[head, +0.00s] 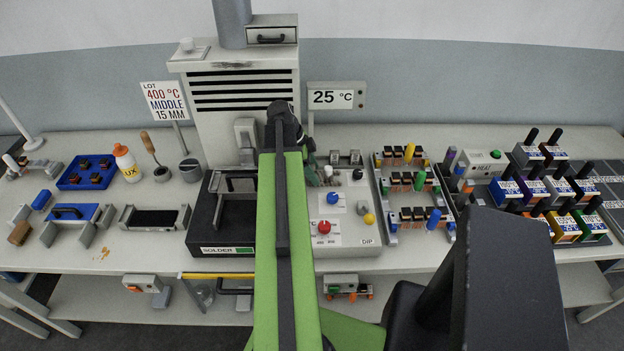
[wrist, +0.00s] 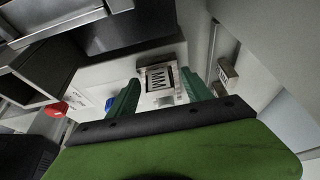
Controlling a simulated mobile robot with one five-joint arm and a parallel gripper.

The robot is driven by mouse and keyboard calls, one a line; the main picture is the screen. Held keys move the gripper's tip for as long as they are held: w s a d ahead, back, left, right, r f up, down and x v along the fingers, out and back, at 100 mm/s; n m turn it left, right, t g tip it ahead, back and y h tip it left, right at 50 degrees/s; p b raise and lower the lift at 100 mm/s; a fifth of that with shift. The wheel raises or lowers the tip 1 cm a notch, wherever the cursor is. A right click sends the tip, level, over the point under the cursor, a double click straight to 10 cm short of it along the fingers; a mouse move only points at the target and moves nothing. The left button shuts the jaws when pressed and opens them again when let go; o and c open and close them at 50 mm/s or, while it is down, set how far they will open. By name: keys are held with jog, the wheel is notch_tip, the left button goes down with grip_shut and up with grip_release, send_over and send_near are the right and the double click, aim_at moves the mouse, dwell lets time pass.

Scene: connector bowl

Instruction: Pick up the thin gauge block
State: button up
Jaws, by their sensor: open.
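My gripper (head: 312,172) is at the back of the console in the head view, mostly hidden behind my green arm. In the wrist view its two green fingers (wrist: 162,93) are apart with nothing held between them. A pale framed block or plate marked "MM" (wrist: 160,77) shows beyond and between the fingertips; I cannot tell its distance. A smaller grey labelled block (wrist: 226,72) lies to its right. In the head view two small grey blocks (head: 335,157) (head: 354,157) stand at the console's back edge. I cannot tell which is the thin gauge block.
The console (head: 345,240) has a red knob (head: 323,227), a blue knob (head: 333,198) and a yellow knob (head: 369,219). A dark solder bath (head: 228,251) is to its left, a rack of components (head: 390,238) to its right.

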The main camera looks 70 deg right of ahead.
jog(key=shift+c, duration=0.5)
grip_shut()
jog(key=shift+r, duration=0.2)
